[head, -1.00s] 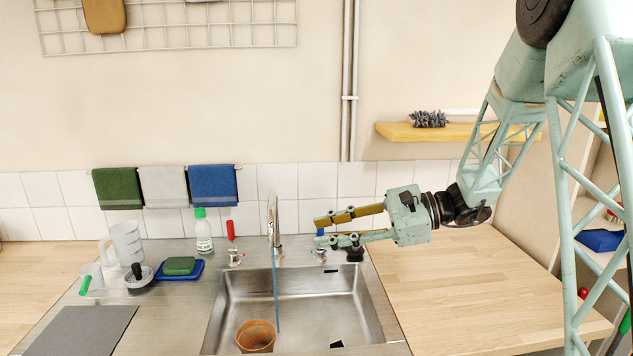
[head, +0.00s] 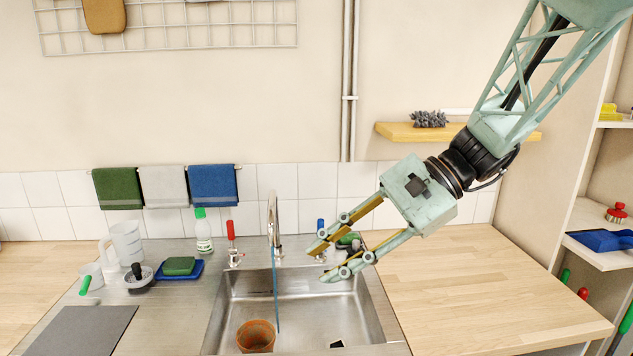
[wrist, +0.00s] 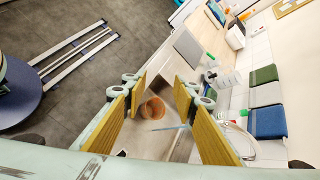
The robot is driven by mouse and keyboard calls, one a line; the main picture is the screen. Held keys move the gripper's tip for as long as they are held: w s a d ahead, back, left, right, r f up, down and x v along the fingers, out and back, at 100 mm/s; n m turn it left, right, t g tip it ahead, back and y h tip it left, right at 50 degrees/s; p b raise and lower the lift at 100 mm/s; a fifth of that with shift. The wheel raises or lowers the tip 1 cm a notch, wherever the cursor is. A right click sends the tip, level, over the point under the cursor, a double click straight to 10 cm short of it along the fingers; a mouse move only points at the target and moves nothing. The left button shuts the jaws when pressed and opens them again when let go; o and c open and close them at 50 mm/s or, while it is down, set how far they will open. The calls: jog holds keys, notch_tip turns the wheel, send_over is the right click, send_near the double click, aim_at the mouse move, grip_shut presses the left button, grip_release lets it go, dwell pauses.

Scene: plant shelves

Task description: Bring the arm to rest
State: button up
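My gripper (head: 318,264) is open and empty. It hangs over the right part of the steel sink (head: 372,312), tilted down to the left. In the wrist view, its two yellow-padded fingers stand well apart with nothing held between them (wrist: 160,88). My arm comes in from the upper right. A terracotta pot (head: 255,338) stands in the sink's left part, apart from my gripper; the pot (wrist: 153,107) also shows beyond the fingers in the wrist view. A thin blue stream (head: 277,300) runs down from the tap (head: 273,215) into the sink.
The red tap handle (head: 231,235) is left of the spout, the blue handle (head: 320,226) right, close behind my fingers. A jug (head: 126,243), green-topped bottle (head: 203,235) and sponge (head: 179,265) stand left. The wooden counter (head: 465,290) at right is clear. A yellow shelf (head: 395,131) hangs behind my arm.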

jog(key=s+d+r+n+t+h, duration=0.1)
jog(key=s+d+n+h, duration=0.3)
jog(key=s+d, duration=0.5)
jog(key=s+d+r+n+t+h, duration=0.1)
jog(key=s+d+n+t+h, duration=0.3)
jog(key=s+d, duration=0.5)
jog(key=shift+s+d+r+n+h, duration=0.15)
jog(key=shift+s+d+n+h, duration=0.8)
jog(key=shift+s, duration=3.4)
jog(key=shift+a+m+h, duration=0.25)
jog(key=shift+a+h, duration=0.1)
jog(key=shift+a, duration=0.25)
jog(key=o, duration=1.6)
jog(key=shift+w+r, duration=0.1)
